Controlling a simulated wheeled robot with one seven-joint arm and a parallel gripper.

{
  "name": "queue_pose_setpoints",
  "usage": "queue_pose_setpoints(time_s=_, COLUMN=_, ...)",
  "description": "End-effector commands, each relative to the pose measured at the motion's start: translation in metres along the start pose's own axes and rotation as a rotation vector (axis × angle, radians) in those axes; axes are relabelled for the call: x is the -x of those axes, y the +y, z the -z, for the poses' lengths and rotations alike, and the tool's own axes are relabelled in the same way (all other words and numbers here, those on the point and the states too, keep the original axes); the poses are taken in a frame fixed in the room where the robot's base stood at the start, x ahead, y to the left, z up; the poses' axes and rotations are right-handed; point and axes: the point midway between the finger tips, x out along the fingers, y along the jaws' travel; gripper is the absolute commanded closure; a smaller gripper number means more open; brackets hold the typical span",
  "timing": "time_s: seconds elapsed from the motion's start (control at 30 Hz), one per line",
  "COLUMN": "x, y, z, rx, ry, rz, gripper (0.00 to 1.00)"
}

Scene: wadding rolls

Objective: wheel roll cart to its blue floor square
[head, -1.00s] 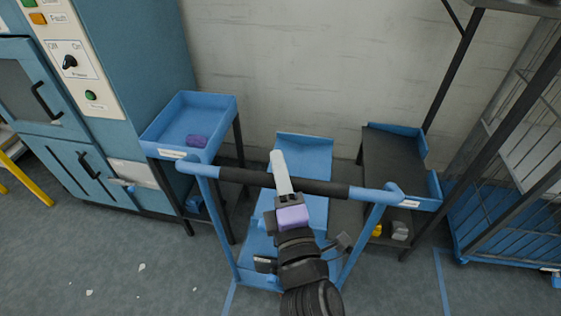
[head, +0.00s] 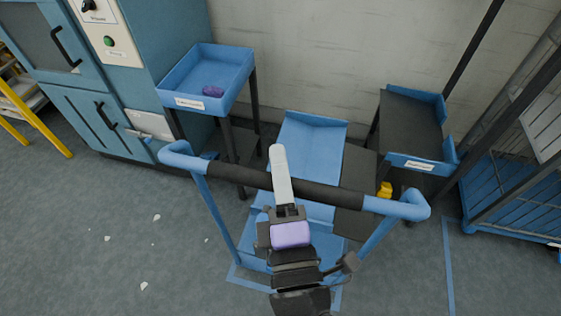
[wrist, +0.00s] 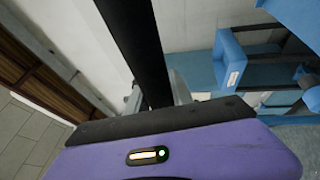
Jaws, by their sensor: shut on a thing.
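The roll cart (head: 312,145) is blue, with a push handle (head: 330,194) that has a black middle grip and blue ends. My gripper (head: 281,172) is shut on the black grip, with a pale finger lying across it. Blue floor tape (head: 250,283) shows around the cart's near end, with a corner at lower left. The cart and my arm hide much of the marked area, so I cannot tell how the cart fits in it.
A blue-tray stand (head: 180,100) with a purple item (head: 213,91) stands left of the cart. A dark shelf with blue edges (head: 410,125) stands close on the right. A blue wire cage (head: 510,205) is further right. Open floor (head: 110,215) lies at left, with pale scraps.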

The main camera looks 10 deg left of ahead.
Motion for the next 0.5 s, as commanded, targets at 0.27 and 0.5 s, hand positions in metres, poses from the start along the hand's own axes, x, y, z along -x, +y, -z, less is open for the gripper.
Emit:
queue_pose_setpoints(time_s=0.27, x=0.0001, y=-0.0017, z=-0.0005, rx=0.001, ry=-0.001, rz=0.004, gripper=0.51)
queue_pose_setpoints(time_s=0.5, x=0.0002, y=-0.0008, z=-0.0002, rx=0.0, ry=0.0, rz=0.002, gripper=0.51)
